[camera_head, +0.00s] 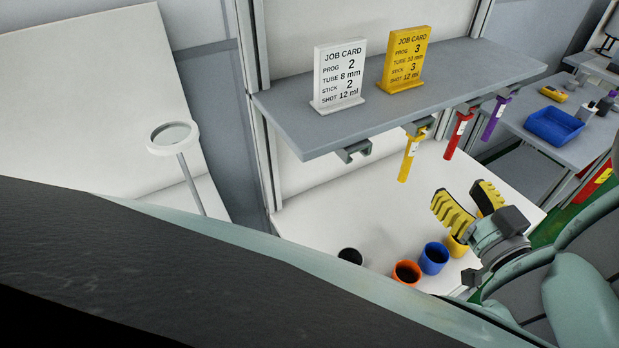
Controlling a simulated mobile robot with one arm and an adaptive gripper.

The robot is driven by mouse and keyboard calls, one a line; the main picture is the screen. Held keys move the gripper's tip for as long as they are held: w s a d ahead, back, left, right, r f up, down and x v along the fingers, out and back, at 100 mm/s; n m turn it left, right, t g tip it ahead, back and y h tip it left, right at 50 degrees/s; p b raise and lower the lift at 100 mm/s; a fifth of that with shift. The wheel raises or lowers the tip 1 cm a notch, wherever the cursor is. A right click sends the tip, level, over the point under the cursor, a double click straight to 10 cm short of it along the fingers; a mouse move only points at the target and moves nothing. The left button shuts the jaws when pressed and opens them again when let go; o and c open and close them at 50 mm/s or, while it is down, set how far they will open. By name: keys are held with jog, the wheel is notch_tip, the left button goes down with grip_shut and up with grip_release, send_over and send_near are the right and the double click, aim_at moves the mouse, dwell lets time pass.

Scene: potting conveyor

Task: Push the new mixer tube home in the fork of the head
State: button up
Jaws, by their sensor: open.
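My gripper (457,192) is open, with ribbed yellow-and-black fingers, and nothing shows between them. It is below and to the right of a yellow tube (410,158) in the picture. The yellow tube, a red tube (458,135) and a purple tube (495,118) hang from small grey holders along the shelf's front edge. Another grey holder (353,151) at the left has no tube in it. I cannot tell whether any of these is the new mixer tube. No head with a fork can be made out; my arm covers the lower part of the view.
A grey shelf (300,122) carries a white job card (338,75) and a yellow one (406,60). Black (350,256), orange (407,273), blue (433,259) and yellow (455,246) cups stand near my gripper. A round lamp (173,137) stands left; a blue tray (555,126) lies right.

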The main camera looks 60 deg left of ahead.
aim_at(417, 141)
jog(key=p+x, duration=0.5)
jog(key=x, duration=0.4)
jog(key=shift+a+r+p, duration=0.15)
jog(key=shift+a+p, duration=0.2)
jog(key=shift+p, duration=0.05)
jog(key=shift+w+a, duration=0.1)
jog(key=shift+a, duration=0.4)
jog(key=shift+p+x, duration=1.3)
jog(key=shift+x, duration=1.15)
jog(key=shift+w+f, duration=0.1)
jog(key=shift+f, duration=0.1)
jog(key=shift+c, duration=0.2)
grip_shut()
